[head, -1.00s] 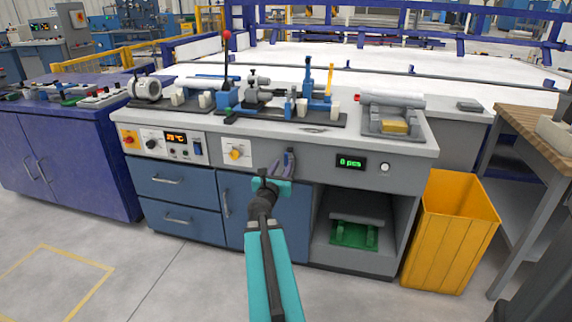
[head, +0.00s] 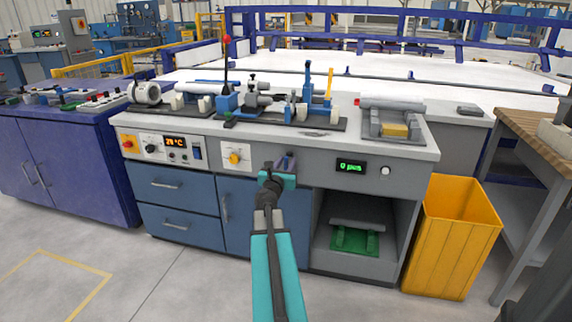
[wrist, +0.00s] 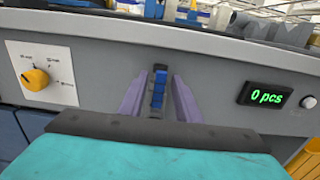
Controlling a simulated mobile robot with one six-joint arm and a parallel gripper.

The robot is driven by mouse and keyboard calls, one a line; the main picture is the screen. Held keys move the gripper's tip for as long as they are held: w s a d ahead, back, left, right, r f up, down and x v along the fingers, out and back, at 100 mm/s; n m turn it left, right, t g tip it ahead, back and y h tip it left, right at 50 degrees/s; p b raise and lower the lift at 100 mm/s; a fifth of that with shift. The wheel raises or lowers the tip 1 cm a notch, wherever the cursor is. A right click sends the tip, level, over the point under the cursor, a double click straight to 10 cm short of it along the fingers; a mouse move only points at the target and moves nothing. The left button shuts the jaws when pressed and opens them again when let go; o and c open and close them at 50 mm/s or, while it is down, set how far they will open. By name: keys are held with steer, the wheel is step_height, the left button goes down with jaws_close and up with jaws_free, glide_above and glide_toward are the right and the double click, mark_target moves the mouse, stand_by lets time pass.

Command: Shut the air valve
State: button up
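The air valve appears to be the yellow knob (head: 235,158) on a white plate in the bench's grey front panel. It also shows at the left of the wrist view (wrist: 36,79), with small labels around it that are too small to read. My gripper (head: 287,162) is in front of the panel, to the right of the knob and apart from it. In the wrist view its two purple-grey fingers (wrist: 158,84) stand apart, with a blue and black piece visible between them. Nothing is seen held. The knob is fully visible.
A green "0 pcs" display (head: 351,166) and a white button (head: 385,171) are right of my gripper. An orange display (head: 175,141) and red knob (head: 127,142) are left of the valve. A yellow bin (head: 452,240) stands right of the bench. Floor in front is clear.

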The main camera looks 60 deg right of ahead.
jaws_close()
steer(key=shift+f, duration=0.1)
steer(key=shift+s, duration=0.15)
